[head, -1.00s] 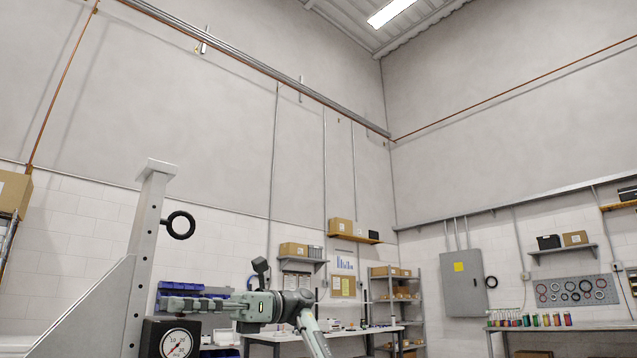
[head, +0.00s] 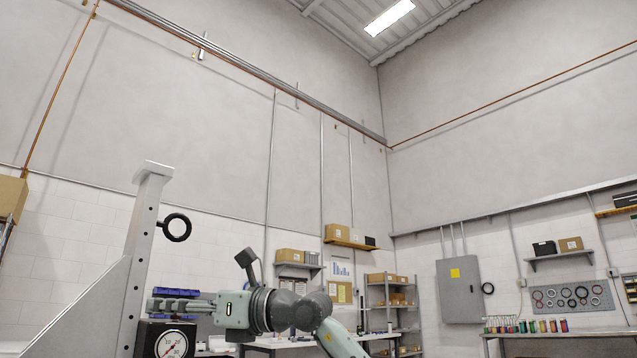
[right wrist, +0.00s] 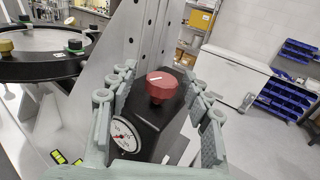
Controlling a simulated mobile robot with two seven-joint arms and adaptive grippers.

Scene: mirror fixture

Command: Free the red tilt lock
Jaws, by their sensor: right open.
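The red tilt lock (right wrist: 162,86) shows in the right wrist view as a red knob on top of a black block (right wrist: 148,118) with a round dial gauge (right wrist: 125,136) on its face. The block is beside a grey upright post (right wrist: 150,35). My right gripper (right wrist: 160,84) is open, with one finger on each side of the knob and block; I see gaps and cannot tell any contact. In the head view my right gripper (head: 158,304) hovers just over the gauge block (head: 150,334), and the knob is not visible there. My left gripper is not in view.
The fixture's upright post (head: 137,262) with a black ring (head: 175,228) stands just left of my right gripper. A round black-rimmed mirror fixture (right wrist: 45,72) with knobs sits to the left in the wrist view. Benches and shelves (head: 390,290) are farther back.

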